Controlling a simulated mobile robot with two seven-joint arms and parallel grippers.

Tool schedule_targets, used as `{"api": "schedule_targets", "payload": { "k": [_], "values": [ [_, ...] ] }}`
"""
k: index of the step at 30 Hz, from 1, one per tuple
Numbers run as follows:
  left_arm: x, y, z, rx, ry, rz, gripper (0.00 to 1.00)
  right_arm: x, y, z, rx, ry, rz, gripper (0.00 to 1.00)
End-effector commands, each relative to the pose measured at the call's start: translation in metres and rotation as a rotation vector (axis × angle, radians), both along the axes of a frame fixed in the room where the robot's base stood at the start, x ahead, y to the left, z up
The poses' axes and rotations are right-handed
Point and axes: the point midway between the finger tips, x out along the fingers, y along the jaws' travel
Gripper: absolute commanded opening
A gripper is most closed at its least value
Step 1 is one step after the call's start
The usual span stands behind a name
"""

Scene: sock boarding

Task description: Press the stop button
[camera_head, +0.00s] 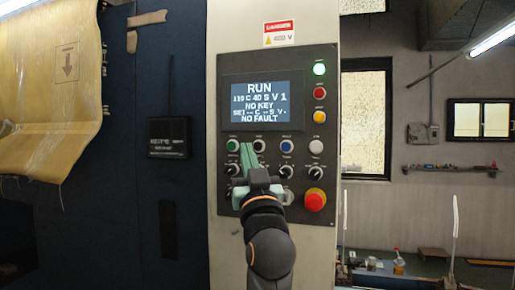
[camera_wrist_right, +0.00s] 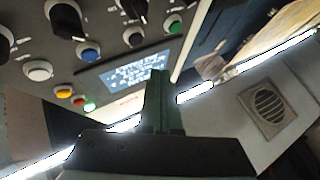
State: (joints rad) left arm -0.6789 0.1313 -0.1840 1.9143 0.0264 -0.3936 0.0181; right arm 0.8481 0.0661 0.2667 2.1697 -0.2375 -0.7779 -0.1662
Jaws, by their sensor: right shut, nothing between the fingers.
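The control panel (camera_head: 230,95) is upright, with a row of push buttons under its screen: a green button (camera_head: 233,145), a dark or grey button (camera_head: 259,145), a blue button (camera_head: 287,146) and a white button (camera_head: 316,146). A large red mushroom button (camera_head: 315,199) sits at the lower right of the panel. Labels are too small to read, so I cannot tell which is marked stop. My right gripper (camera_head: 246,149) is shut and empty, its fingers pointing up before the panel between the green and dark buttons. In the wrist view its tips (camera_wrist_right: 158,73) appear apart from the buttons.
The screen (camera_head: 267,103) reads RUN and NO FAULT. Lamps stand right of it: green (camera_head: 319,69), red (camera_head: 320,93) and yellow (camera_head: 319,117). Black knobs (camera_head: 286,171) sit below the button row, partly hidden by my gripper. A yellow sheet (camera_head: 60,90) hangs at left.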

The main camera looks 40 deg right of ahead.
Motion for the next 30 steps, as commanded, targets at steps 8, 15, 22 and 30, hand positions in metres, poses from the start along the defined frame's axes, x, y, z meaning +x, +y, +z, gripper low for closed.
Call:
{"api": "schedule_targets", "payload": {
  "k": [8, 15, 22, 30],
  "values": [
    [0.000, 0.000, 0.003, 0.000, -0.001, 0.000, 0.50, 0.013, -0.027, 0.001, 0.002, 0.000, 0.000, 0.00],
    [0.000, 0.000, 0.003, 0.000, -0.001, 0.000, 0.50, 0.016, -0.032, 0.000, 0.002, -0.001, 0.000, 0.00],
    [0.000, 0.000, 0.003, 0.000, 0.000, 0.000, 0.50, 0.016, -0.032, 0.000, 0.002, -0.001, 0.000, 0.00],
    [0.000, 0.000, 0.003, 0.000, 0.000, 0.000, 0.50, 0.016, -0.032, 0.000, 0.002, -0.001, 0.000, 0.00]
  ]
}}
